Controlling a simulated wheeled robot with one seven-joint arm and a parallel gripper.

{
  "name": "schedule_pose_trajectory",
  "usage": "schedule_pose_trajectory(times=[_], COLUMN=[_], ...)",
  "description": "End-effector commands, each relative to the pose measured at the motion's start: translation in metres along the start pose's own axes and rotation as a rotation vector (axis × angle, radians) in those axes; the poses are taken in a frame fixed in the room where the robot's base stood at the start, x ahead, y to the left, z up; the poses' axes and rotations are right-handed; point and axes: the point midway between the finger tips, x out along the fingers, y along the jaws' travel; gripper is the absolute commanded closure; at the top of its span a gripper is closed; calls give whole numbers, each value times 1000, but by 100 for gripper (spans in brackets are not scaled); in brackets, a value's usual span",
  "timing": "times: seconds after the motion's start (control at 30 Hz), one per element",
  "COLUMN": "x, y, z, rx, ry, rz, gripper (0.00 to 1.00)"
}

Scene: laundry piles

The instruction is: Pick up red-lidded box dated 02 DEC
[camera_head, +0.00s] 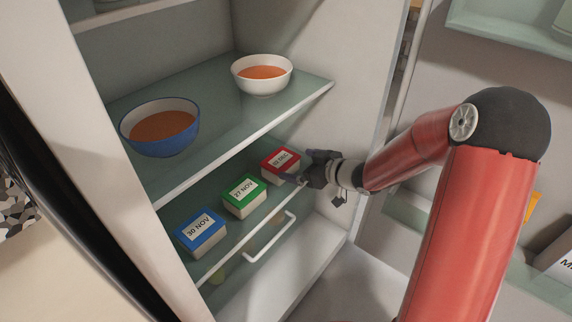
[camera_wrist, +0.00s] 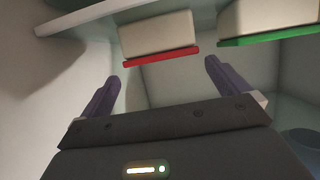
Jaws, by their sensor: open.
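The red-lidded box (camera_head: 280,166) stands on the lower glass shelf of a fridge, the rightmost of three boxes; its label seems to end in DEC, but the day is hard to read. My gripper (camera_head: 304,168) is at its right front side, close to it. In the wrist view, which looks upside down, the red-lidded box (camera_wrist: 160,38) lies ahead of the two open fingers (camera_wrist: 165,82), roughly centred between them. Nothing is between the fingers. The green-lidded box (camera_head: 244,195) reads 27 NOV, and the blue-lidded box (camera_head: 202,232) reads 30 NOV.
Above, a glass shelf (camera_head: 215,122) bears a blue bowl (camera_head: 160,143) and a white bowl (camera_head: 262,85) of orange food. A white drawer handle (camera_head: 272,240) is below the boxes. The fridge side wall is close on the right, and the open door has shelves (camera_head: 515,40).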

Motion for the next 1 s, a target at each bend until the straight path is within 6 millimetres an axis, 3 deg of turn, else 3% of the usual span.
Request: schedule_pose_trajectory(times=[0.6, 0.9, 1.0], x=[74, 80, 80], y=[-5, -5, -4], z=[1, 0, 0], rx=[5, 5, 5], ry=[19, 17, 17], rz=[-23, -21, -21], gripper=[0, 0, 10])
